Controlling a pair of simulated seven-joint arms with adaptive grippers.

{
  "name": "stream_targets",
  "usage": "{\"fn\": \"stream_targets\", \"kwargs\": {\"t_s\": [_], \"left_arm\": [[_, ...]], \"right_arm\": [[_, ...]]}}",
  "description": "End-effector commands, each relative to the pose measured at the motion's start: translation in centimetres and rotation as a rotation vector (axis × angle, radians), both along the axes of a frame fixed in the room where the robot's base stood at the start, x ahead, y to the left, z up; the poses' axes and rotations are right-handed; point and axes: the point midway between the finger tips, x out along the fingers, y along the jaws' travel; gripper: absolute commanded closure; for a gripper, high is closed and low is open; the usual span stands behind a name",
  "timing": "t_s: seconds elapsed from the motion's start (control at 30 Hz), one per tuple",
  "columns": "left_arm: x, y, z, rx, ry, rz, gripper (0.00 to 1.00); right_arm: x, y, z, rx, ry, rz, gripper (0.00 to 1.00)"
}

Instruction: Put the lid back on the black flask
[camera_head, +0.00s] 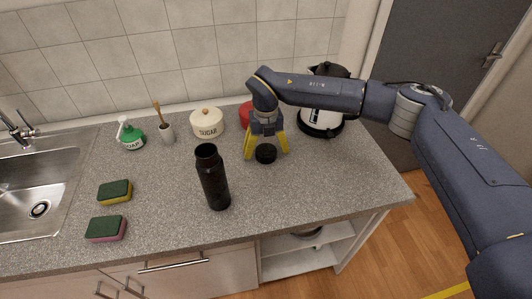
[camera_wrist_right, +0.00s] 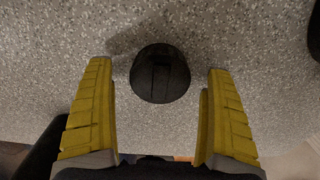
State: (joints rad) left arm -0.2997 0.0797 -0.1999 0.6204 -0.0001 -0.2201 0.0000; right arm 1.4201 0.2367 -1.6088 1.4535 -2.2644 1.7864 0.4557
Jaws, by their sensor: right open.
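The black flask (camera_head: 213,180) stands upright and uncovered on the counter, left of my right gripper in the head view. The black lid (camera_head: 265,153) lies on the counter; it also shows in the right wrist view (camera_wrist_right: 160,73). My right gripper (camera_head: 267,155) points down over the lid with its yellow fingers open. In the right wrist view, the fingertips (camera_wrist_right: 162,65) stand on either side of the lid, with gaps to it on both sides. My left gripper is in neither view.
A sugar jar (camera_head: 207,123), a red object (camera_head: 246,114) and a kettle (camera_head: 325,105) stand along the back. A soap bottle (camera_head: 131,136), a brush holder (camera_head: 167,132) and two sponges (camera_head: 115,192) are to the left, near the sink (camera_head: 58,190). The right front counter is clear.

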Motion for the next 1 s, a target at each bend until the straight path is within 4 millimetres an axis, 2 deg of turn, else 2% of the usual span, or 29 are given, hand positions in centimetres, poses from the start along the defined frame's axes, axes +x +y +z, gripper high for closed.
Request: {"fn": "stream_targets", "kwargs": {"t_s": [0.13,0.47,0.9,0.97,1.0], "left_arm": [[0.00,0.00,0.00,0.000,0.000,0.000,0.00],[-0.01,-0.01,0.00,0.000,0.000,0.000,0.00],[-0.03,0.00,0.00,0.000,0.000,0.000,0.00],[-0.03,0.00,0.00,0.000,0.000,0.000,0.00],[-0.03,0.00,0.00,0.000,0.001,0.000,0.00]], "right_arm": [[-0.03,0.01,-1.06,0.001,0.001,0.000,0.12],[-0.01,-0.01,-1.06,0.000,0.000,0.000,0.13],[-0.01,-0.02,-1.05,0.000,0.000,0.000,0.64],[-0.01,-0.02,-1.05,0.000,0.000,0.000,0.71],[-0.01,-0.02,-1.04,0.000,0.000,0.000,0.71]]}}
